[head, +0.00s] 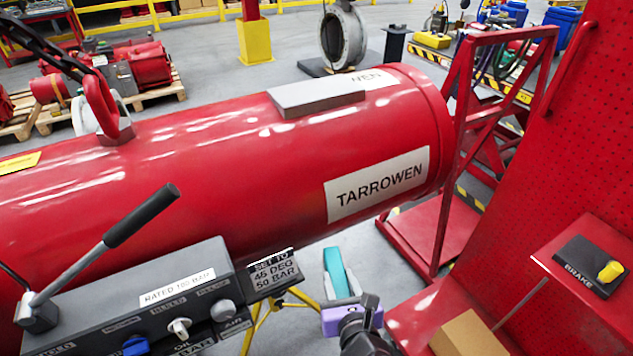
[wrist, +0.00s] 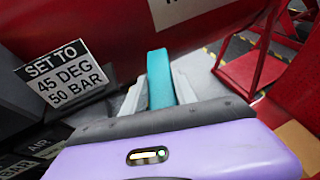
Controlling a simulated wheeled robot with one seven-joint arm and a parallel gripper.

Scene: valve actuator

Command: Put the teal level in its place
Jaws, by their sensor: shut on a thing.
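The teal level (head: 336,268) is in my gripper (head: 341,298), below the front of the big red cylinder (head: 230,150). In the wrist view the level (wrist: 160,80) stands between the pale fingers of my gripper (wrist: 160,102) and points away from the purple palm. Its lower end is hidden by the fingers and palm. I cannot tell from these views whether its far end touches the cylinder. A flat grey pad (head: 315,96) lies on top of the cylinder, bare, well above and behind my gripper. No marked place for the level shows clearly.
A grey control box (head: 150,305) with a black-handled lever (head: 140,215) and a "SET TO 45 DEG 50 BAR" sign (head: 274,272) stands left of my gripper. A red frame (head: 460,160) and a shelf with a brake box (head: 588,264) are at right. A lifting shackle (head: 101,103) stands on the cylinder.

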